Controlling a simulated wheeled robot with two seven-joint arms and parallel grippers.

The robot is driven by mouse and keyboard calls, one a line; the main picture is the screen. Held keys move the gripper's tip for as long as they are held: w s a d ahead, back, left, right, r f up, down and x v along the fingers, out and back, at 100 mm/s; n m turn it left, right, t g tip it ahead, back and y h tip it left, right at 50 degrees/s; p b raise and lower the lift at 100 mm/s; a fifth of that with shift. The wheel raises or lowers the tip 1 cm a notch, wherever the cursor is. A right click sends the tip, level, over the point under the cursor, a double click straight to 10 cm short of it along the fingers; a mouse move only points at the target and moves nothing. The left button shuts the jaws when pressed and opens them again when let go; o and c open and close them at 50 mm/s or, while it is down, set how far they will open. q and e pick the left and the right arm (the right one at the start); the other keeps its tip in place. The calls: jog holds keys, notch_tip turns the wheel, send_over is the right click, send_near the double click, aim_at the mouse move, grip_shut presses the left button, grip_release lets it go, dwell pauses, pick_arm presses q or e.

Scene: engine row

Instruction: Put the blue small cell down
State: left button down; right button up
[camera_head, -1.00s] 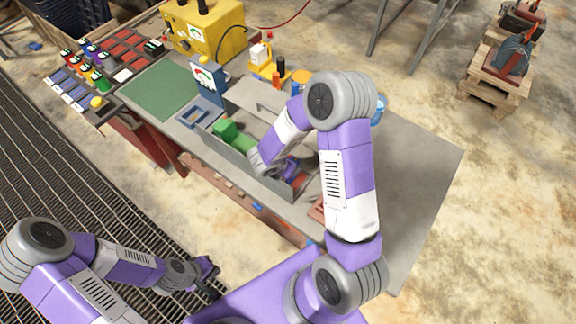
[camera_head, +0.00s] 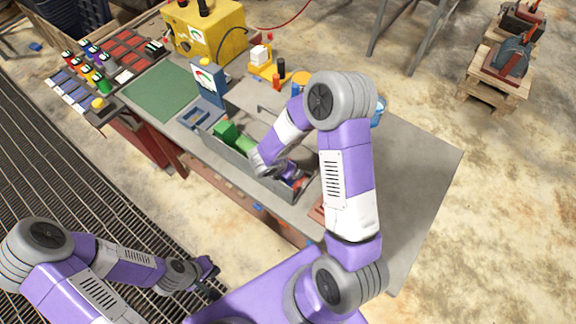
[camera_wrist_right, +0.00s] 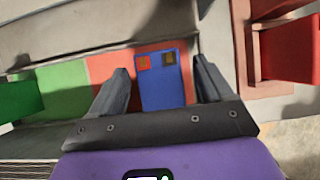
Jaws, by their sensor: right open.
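The blue small cell (camera_wrist_right: 162,80) shows in the right wrist view, a flat blue block with a red and a dark square at its far end. It lies on a red patch (camera_wrist_right: 108,66) in a grey tray (camera_head: 216,153). My right gripper (camera_wrist_right: 160,68) is open, with one finger on each side of the cell and a gap visible on both sides. In the head view the right forearm hides most of the cell's area. My left gripper (camera_head: 211,279) is low at the left, over the dark grating and away from the bench; its jaws are too small to read.
A green patch (camera_wrist_right: 62,90) and a green block (camera_wrist_right: 18,100) lie left of the cell. A red block (camera_wrist_right: 288,45) stands at the right. The blue meter stand (camera_head: 208,84) and yellow box (camera_head: 205,32) stand farther back on the bench. The bench's right end is clear.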

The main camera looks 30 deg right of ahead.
jog(key=v, duration=1.1)
jog(key=s+a+f+m+g+y, duration=0.5)
jog(key=s+a+f+m+y, duration=0.3)
jog(key=s+a+f+m, duration=0.35)
pick_arm(q)
jog(key=shift+r+p, duration=0.45)
jog(key=shift+r, duration=0.45)
pick_arm(e)
notch_tip(320, 180, down, 8)
jog(key=m+t+y, duration=0.1)
jog(key=m+t, duration=0.2)
jog(key=m, duration=1.1)
jog(key=shift+s+r+y, duration=0.25)
jog(key=shift+s+y, duration=0.15)
jog(key=shift+s, duration=0.05)
